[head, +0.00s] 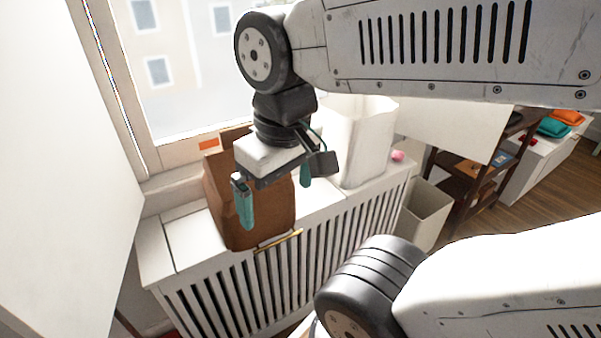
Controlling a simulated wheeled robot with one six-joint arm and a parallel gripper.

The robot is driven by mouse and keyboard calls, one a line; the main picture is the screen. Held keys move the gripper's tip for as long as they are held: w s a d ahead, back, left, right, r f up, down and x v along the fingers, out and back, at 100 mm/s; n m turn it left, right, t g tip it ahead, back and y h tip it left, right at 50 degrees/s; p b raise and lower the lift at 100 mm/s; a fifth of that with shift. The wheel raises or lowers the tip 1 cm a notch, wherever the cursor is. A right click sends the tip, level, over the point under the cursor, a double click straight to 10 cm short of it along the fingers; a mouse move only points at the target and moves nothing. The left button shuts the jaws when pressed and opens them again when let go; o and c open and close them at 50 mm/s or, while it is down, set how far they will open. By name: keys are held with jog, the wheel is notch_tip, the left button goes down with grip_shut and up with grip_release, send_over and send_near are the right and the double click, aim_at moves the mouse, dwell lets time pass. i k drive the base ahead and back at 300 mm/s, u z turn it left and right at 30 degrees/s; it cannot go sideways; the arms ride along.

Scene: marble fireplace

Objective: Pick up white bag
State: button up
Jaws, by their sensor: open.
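The white bag (364,145) stands upright on the right part of a white slatted radiator cover under the window. Its upper left part is partly hidden behind my arm. My gripper (275,200) is open and empty, with its teal fingers pointing down. It hangs to the left of the white bag, in front of a brown paper bag (262,217), and appears apart from the white bag.
The radiator cover (154,247) has a slatted front. A yellow strip (277,241) lies at its front edge. A pink ball (398,156) sits right of the white bag. A white bin (427,214) and dark shelves (459,188) stand further right.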

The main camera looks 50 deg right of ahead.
aim_at(359, 129)
jog(key=z, duration=1.35)
jog(key=k, duration=0.45)
jog(key=z, duration=0.85)
jog(key=i, duration=1.25)
jog(key=u, duration=1.15)
jog(key=i, duration=0.3)
jog(key=u, duration=0.15)
